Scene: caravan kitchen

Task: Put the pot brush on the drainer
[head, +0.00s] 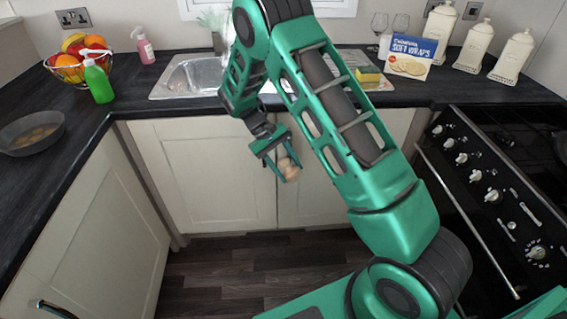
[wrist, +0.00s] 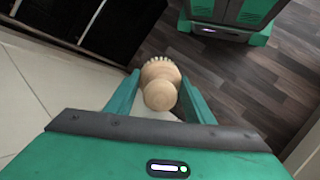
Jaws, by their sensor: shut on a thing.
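My gripper (head: 279,162) is shut on the pot brush (head: 290,170), in front of the cream cupboard doors and below the worktop edge. In the wrist view the wooden pot brush (wrist: 160,85) sits between my two green fingers, its round knob toward the camera and pale bristles at the far side. The steel sink (head: 190,76) is set in the back worktop. Its drainer (head: 381,86) shows at the right end, partly hidden behind my arm. A yellow and green sponge (head: 368,76) is at that end.
A box of wraps (head: 408,57), wine glasses (head: 379,25) and cream canisters (head: 474,45) stand right of the sink. A green bottle (head: 98,82), a pink soap bottle (head: 145,46), a fruit bowl (head: 68,68) and a pan (head: 32,133) are left. The stove (head: 490,190) is right.

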